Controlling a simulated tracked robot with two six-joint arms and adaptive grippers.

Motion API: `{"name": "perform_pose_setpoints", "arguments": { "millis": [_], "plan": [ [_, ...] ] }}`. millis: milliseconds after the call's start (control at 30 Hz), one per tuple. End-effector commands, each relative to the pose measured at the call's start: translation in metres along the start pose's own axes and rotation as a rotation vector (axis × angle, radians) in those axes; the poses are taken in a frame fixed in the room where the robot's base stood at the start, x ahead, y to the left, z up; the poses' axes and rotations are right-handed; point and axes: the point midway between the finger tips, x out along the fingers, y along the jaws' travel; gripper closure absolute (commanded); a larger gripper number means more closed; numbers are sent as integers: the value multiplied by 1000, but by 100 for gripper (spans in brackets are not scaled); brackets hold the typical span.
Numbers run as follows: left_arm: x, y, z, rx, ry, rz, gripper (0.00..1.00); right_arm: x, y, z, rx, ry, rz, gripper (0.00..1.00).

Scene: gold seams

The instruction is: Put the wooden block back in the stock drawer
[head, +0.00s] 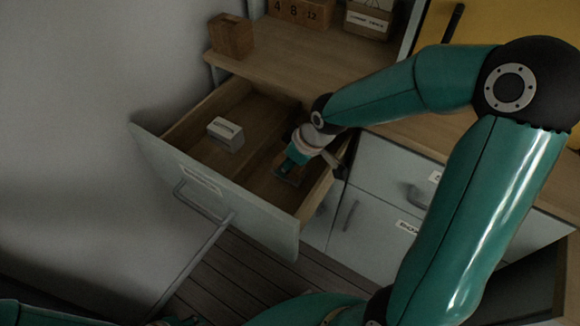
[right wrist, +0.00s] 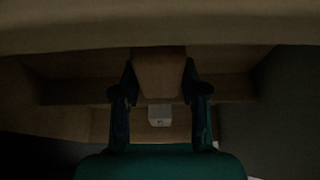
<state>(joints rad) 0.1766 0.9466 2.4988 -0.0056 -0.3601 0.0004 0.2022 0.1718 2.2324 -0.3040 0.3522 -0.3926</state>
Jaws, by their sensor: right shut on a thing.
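The stock drawer (head: 215,221) is pulled open in the head view, its pale front towards the lower left. My right gripper (head: 289,168) reaches down into its right-hand part. In the right wrist view the right gripper (right wrist: 159,92) is shut on the wooden block (right wrist: 158,72), a plain brown piece between the two fingers. In the head view the block is mostly hidden by the gripper; I cannot tell whether it touches the drawer floor. Dark parts at the bottom edge of the head view seem to be my left gripper (head: 176,321), mostly cut off.
A pale labelled box (head: 226,134) lies in the drawer, left of my right gripper; it also shows in the right wrist view (right wrist: 160,116). A wooden box (head: 231,37) and a number block (head: 300,11) stand on the worktop above. Shut cabinet fronts (head: 374,219) are at the right.

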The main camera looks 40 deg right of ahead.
Motion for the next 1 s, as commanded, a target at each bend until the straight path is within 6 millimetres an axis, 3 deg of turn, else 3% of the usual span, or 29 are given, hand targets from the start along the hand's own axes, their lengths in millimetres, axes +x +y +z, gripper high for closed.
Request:
{"name": "perform_pose_setpoints", "arguments": {
  "millis": [100,367,400,533,867,1000],
  "plan": [
    [5,-2,0,0,0,0,60,16,0,7,0,-2,-1,85],
    [4,-2,0,0,0,0,60,19,0,8,1,-1,0,85],
    [4,-2,0,0,0,0,60,19,0,9,1,-1,-1,52],
    [4,-2,0,0,0,0,60,19,0,9,0,-1,-1,32],
    [4,-1,0,0,0,0,60,17,0,8,0,1,1,32],
    [1,0,0,0,0,0,60,7,1,7,0,2,2,32]
  ]
}}
